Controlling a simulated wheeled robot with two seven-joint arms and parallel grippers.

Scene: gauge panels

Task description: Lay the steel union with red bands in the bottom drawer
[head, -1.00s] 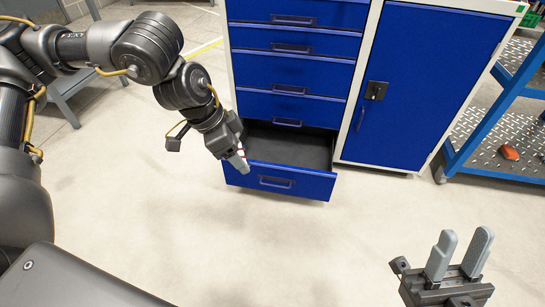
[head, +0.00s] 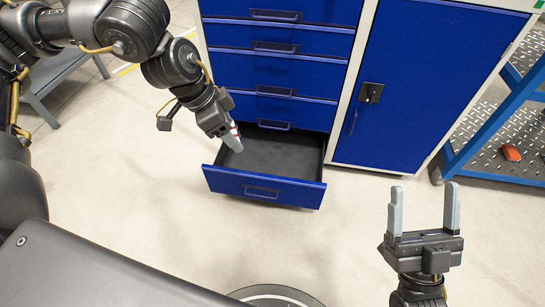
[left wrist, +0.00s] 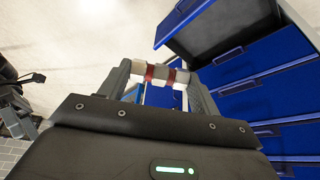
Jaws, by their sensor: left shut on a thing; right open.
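The steel union with red bands (left wrist: 160,72) lies crosswise between the fingertips of my left gripper in the left wrist view. My left gripper (head: 236,138) is shut on it. In the head view the union is mostly hidden by the fingers; only a bit of red and white shows. The bottom drawer (head: 262,187) is pulled open and its dark inside looks empty. My left gripper is over the drawer's left part, and its height above the floor of the drawer is hard to tell. My right gripper (head: 424,212) is open and empty, at the lower right, away from the cabinet.
The blue cabinet has several shut drawers (head: 270,70) above the open one and a shut door (head: 410,85) at the right. A blue trolley (head: 500,165) with a red-orange object (head: 511,152) stands at the far right. The floor before the drawer is clear.

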